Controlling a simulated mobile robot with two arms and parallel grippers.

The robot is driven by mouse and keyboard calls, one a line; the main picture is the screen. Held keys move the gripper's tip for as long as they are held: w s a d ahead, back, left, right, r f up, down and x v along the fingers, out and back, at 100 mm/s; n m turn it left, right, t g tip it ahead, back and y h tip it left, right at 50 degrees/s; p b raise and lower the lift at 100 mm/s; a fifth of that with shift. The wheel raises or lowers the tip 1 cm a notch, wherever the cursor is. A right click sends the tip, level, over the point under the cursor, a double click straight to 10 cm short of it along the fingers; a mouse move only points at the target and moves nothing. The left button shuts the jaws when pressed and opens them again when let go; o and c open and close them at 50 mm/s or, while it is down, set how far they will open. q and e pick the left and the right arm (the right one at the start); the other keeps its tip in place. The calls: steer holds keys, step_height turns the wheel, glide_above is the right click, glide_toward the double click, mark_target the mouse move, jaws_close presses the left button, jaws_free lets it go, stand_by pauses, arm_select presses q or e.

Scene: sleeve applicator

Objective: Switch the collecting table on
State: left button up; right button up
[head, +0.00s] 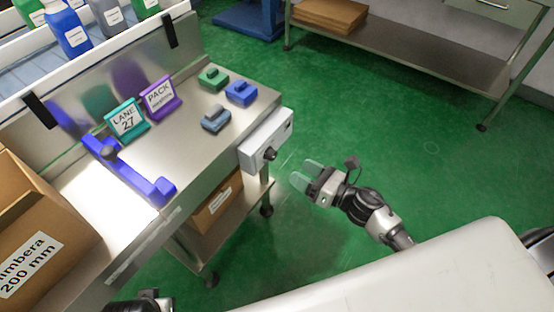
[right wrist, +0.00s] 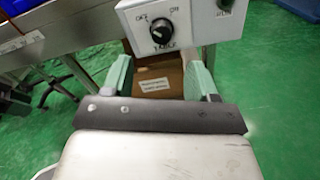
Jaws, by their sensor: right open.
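A pale grey control box (head: 262,143) is fixed to the right end of the steel collecting table (head: 190,140). A black rotary knob (head: 270,153) sits on its face. In the right wrist view the knob (right wrist: 161,32) has OFF marked upper left, ON upper right and TABLE below. I cannot tell for sure where its pointer stands. My right gripper (head: 305,172) is open and empty, to the right of the box and apart from it. In the right wrist view the knob lies beyond and above the gap between the fingers (right wrist: 158,78). My left gripper does not show clearly.
A second control (right wrist: 225,4) is cut off at the top of the right wrist view. A cardboard box (head: 216,204) lies on the shelf below. Small green, blue and grey blocks (head: 241,92) and two signs (head: 126,119) stand on the table. Green floor is free to the right.

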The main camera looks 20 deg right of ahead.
mark_target(275, 156)
steer(key=x, duration=0.8)
steer(key=shift+w+a+f, duration=0.1)
steer(key=shift+w, duration=0.1)
steer(key=c, duration=0.9)
